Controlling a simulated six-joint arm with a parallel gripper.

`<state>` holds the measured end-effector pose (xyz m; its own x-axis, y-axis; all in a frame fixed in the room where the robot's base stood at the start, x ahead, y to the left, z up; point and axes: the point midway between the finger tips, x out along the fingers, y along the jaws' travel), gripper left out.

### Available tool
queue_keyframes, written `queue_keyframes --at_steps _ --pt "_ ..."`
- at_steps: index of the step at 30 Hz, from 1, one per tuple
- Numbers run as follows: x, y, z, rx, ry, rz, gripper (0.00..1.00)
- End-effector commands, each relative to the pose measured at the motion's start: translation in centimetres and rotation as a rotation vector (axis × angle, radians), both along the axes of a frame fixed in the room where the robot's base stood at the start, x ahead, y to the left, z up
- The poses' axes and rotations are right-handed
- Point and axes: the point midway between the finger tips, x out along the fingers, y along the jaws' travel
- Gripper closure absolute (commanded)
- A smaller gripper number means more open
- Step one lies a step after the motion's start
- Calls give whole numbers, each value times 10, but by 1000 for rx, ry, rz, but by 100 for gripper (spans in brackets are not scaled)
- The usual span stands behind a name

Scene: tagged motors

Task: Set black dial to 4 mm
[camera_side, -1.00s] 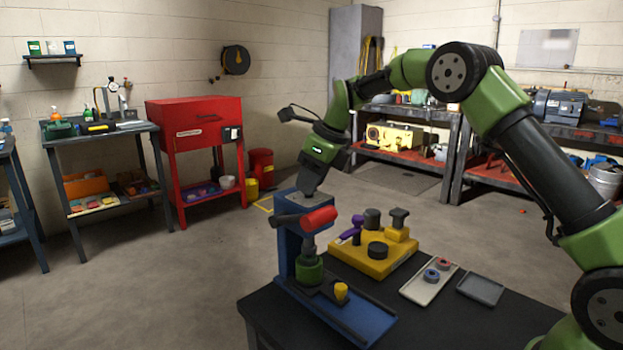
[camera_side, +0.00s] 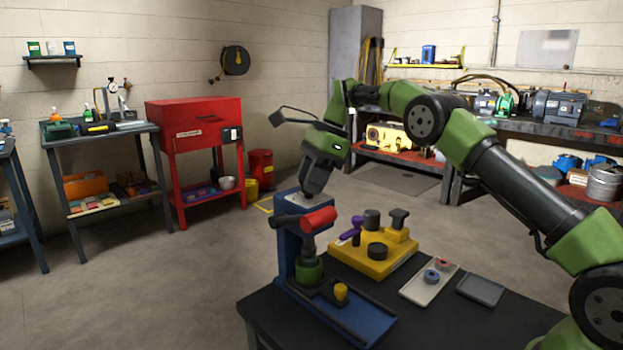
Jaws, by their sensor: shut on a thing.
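A blue press (camera_side: 288,240) stands at the left of the black table, with a red-ended lever (camera_side: 319,219) across its head. Below the head are a green cylinder (camera_side: 309,271) and a small yellow knob (camera_side: 341,291) on the blue base. My gripper (camera_side: 309,195) points down at the top of the press head, shut on what I take to be the black dial there. The jaws and the dark parts around them hide the dial, and I cannot read its scale or setting.
A yellow block (camera_side: 374,266) with black and purple pieces stands right of the press. A pale tray (camera_side: 416,290) holds rings, and a grey tray (camera_side: 480,289) beside it is empty. The table's front part (camera_side: 440,325) is clear.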

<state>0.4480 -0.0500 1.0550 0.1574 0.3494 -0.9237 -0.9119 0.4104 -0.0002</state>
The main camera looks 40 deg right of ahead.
Motion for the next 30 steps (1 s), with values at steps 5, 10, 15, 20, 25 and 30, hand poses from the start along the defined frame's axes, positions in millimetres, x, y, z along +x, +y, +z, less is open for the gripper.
queue_keyframes --at_steps 5,10,15,20,25,30 --pt "0 0 0 1 -1 31 90" --pt "0 0 0 0 0 38 90" --pt "0 0 0 0 1 37 90" --pt "0 0 0 0 1 37 51" --pt "0 0 0 0 1 37 42" --pt "0 0 1 0 0 37 42"
